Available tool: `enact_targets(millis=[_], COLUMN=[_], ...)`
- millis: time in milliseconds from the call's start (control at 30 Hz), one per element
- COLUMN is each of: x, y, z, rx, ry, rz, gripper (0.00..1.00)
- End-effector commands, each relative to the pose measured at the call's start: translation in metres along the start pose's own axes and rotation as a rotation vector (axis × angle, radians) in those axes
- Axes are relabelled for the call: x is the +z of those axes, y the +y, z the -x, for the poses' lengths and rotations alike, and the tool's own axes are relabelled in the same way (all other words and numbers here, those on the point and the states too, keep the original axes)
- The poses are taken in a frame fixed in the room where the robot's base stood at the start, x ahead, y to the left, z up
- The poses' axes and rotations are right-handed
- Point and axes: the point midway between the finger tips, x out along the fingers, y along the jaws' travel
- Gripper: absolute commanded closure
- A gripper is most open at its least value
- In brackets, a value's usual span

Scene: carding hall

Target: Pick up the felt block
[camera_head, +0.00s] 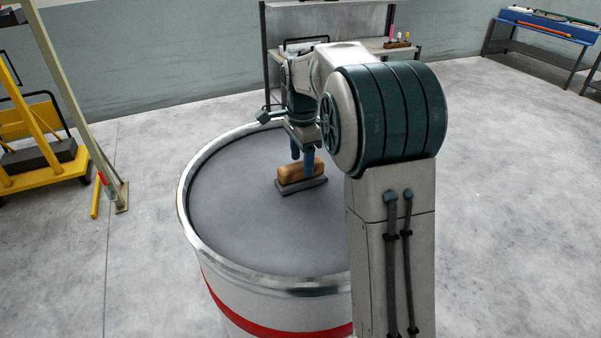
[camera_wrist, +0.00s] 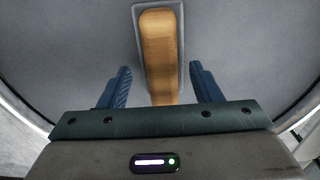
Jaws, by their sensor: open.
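The felt block (camera_head: 302,186) is a grey felt slab with a light wooden grip on top. It lies on the grey top of a round drum (camera_head: 222,206), to the left of my arm in the head view. In the wrist view the felt block (camera_wrist: 160,50) runs lengthwise, its wooden part reaching down between the fingers. My gripper (camera_head: 302,155) points down at the block. In the wrist view my gripper (camera_wrist: 160,88) is open, one blue finger on each side of the wood with a gap on both sides. The block's near end is hidden by the gripper body.
The drum has a raised metal rim and a red band. A yellow cart (camera_head: 40,150) and a post stand at the left. A shelf bench (camera_head: 375,48) stands behind, and a blue-topped table (camera_head: 545,27) at the far right. The drum top around the block is clear.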

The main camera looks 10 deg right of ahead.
Motion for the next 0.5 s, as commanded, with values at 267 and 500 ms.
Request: enact_targets(millis=[267,500], x=[0.0,0.0], y=[-0.001,-0.001], z=[-0.028,-0.028], rx=[0.001,-0.001], ry=[0.0,0.0], rz=[-0.001,-0.001], gripper=[0.42,0.53])
